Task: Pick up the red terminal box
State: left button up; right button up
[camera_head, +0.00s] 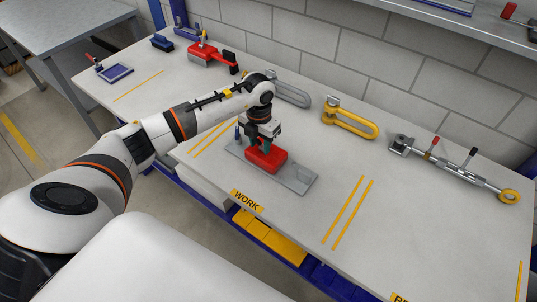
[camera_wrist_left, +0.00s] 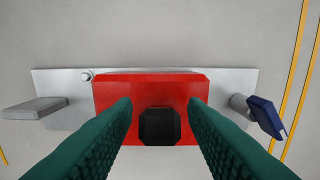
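The red terminal box (camera_head: 266,159) sits on a grey metal plate (camera_head: 297,181) on the workbench. In the left wrist view the red box (camera_wrist_left: 150,85) has a black square block (camera_wrist_left: 160,127) on it. My left gripper (camera_head: 263,143) is right above the box and points down. In the wrist view its two green fingers (camera_wrist_left: 160,105) are apart, one on each side of the black block, with visible gaps. It looks open and empty. The gripper hides part of the box in the head view. My right gripper is not in view.
A blue-handled part (camera_wrist_left: 266,116) and a grey lever (camera_wrist_left: 35,108) flank the box. Along the back lie a grey shackle (camera_head: 290,93), a yellow shackle (camera_head: 349,121), a turnbuckle-like rod (camera_head: 455,169) and a red tool (camera_head: 211,55). The bench front right of the plate is clear.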

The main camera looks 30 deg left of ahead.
pick_arm(q)
jog(key=shift+f, duration=0.75)
grip_shut()
jog(key=shift+r, duration=0.1)
dwell(0.8)
